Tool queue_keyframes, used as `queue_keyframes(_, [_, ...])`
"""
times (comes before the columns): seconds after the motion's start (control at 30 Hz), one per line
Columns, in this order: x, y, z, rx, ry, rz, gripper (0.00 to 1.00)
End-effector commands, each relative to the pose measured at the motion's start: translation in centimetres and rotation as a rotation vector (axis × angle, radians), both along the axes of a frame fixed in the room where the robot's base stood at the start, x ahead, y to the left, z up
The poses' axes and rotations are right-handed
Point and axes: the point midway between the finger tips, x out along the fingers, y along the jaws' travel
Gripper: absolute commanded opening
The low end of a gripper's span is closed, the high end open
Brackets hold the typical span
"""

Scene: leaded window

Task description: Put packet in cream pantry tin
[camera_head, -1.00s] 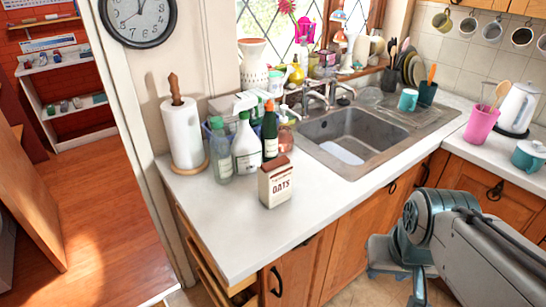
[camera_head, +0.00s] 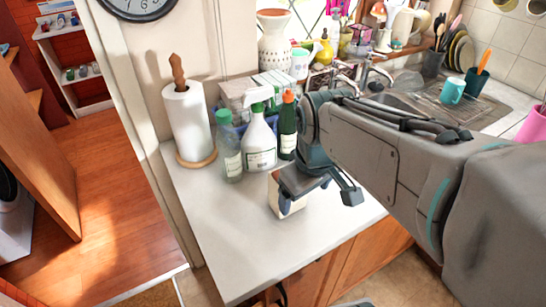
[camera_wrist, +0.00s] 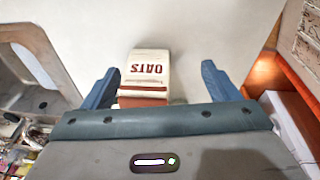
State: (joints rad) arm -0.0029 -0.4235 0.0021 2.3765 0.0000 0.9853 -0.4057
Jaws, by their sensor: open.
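The packet is a small cream oats box (camera_head: 293,206) with a brown top, standing on the white counter near its front edge. My gripper (camera_head: 318,194) is just above and in front of it and hides much of it in the head view. In the wrist view the packet (camera_wrist: 151,72) shows its red OATS lettering upside down. It lies between the two blue fingers of my gripper (camera_wrist: 161,80), nearer the left one, with gaps on both sides. The gripper is open and empty. I see no cream pantry tin in either view.
A paper towel roll (camera_head: 188,122) is behind left. The front left of the white counter (camera_head: 235,235) is clear. The sink lies to the right, partly behind my arm.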

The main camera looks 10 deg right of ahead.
Motion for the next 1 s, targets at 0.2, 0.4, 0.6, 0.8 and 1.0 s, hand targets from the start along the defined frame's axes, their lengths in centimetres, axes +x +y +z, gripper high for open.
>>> queue_keyframes(0.2, [3.1,0.4,3.1,-0.072,0.058,0.416,0.82])
queue_keyframes(0.4, [5.9,0.4,5.4,-0.117,0.106,0.798,0.82])
queue_keyframes(0.6, [8.5,0.5,7.3,-0.142,0.142,1.154,0.82])
queue_keyframes(0.8, [10.0,0.5,8.2,-0.148,0.162,1.39,0.82])
queue_keyframes(1.0, [10.5,0.5,7.7,-0.149,0.167,1.469,0.82])
